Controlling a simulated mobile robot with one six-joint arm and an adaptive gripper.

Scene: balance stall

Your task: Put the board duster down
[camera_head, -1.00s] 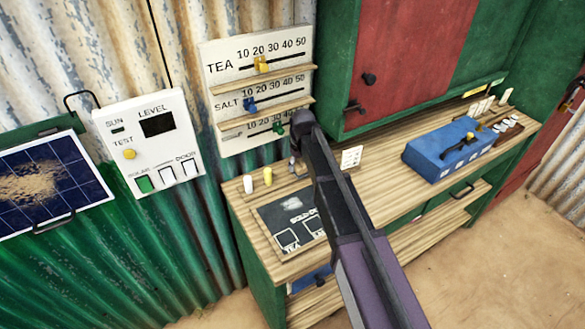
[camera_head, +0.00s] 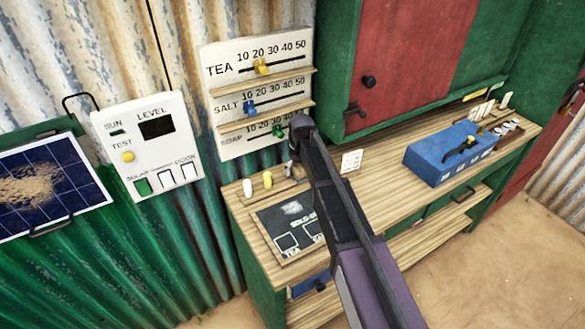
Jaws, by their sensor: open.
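My dark arm reaches up from the bottom across the left end of the counter. My gripper (camera_head: 291,167) is at its far end, small and mostly hidden by the wrist, and it is open. It is above the back of the counter, behind the small blackboard (camera_head: 262,218). I cannot make out the board duster for sure. A pale grey patch shows on the blackboard near its top, but I cannot tell whether it is the duster or a chalk mark. The arm hides the blackboard's right part.
A white peg (camera_head: 248,187) and a yellow peg (camera_head: 267,180) stand behind the blackboard. A small white card (camera_head: 351,161) and a blue box (camera_head: 440,160) stand farther right on the wooden counter (camera_head: 390,200). A slider board (camera_head: 257,90) is on the wall.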

